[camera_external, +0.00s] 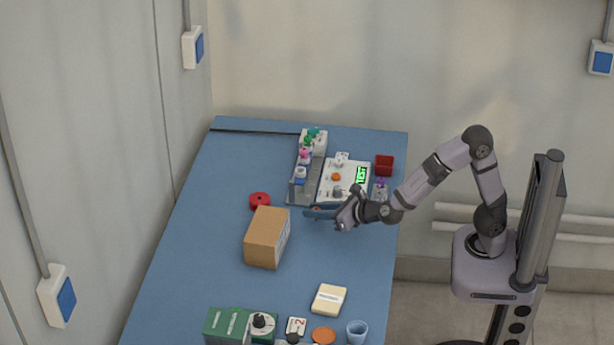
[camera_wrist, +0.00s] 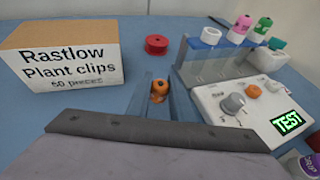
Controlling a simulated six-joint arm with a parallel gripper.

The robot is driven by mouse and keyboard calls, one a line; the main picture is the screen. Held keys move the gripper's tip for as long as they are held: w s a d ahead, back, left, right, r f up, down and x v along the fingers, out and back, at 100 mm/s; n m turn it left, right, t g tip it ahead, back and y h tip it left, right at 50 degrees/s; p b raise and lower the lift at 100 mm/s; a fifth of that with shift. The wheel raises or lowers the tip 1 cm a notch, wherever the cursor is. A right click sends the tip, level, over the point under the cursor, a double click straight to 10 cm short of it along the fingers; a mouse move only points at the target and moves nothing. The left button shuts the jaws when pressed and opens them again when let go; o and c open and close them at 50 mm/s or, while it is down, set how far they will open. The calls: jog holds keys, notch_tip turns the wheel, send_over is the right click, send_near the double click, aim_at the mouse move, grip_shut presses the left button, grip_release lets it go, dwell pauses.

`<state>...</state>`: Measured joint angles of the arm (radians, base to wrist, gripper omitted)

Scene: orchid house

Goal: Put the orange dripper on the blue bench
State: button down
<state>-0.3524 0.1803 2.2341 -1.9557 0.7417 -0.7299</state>
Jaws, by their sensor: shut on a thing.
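The orange dripper (camera_wrist: 158,86) is between the two fingers of my gripper (camera_wrist: 158,98), which is shut on it. In the external view a small orange spot of the dripper shows at the fingertips of my gripper (camera_external: 318,212); the rest is hidden by the fingers. The blue bench (camera_external: 200,260) spreads beneath, with bare surface around the gripper. It also shows in the wrist view (camera_wrist: 40,145). I cannot tell whether the dripper touches the bench or is held just above it.
A cardboard box of plant clips (camera_external: 266,238) stands left of my gripper, with a red reel (camera_external: 260,201) behind it. A white test panel (camera_external: 330,193) and a rack (camera_external: 302,187) of coloured bottles stand behind. A cream block (camera_external: 329,299) lies in front. Bench between is clear.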

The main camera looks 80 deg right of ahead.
jog(key=shift+f, duration=0.9)
jog(key=shift+f+b, duration=0.15)
jog(key=shift+b, duration=0.15)
jog(key=c, duration=1.6)
grip_release()
jog(key=shift+r+p, duration=0.25)
jog(key=shift+p, duration=0.05)
jog(key=p+v, duration=0.1)
jog(key=v, duration=0.9)
jog(key=shift+s+a+r, duration=0.1)
jog(key=shift+a, duration=0.1)
jog(key=shift+v, duration=0.8)
jog(key=shift+d, duration=0.1)
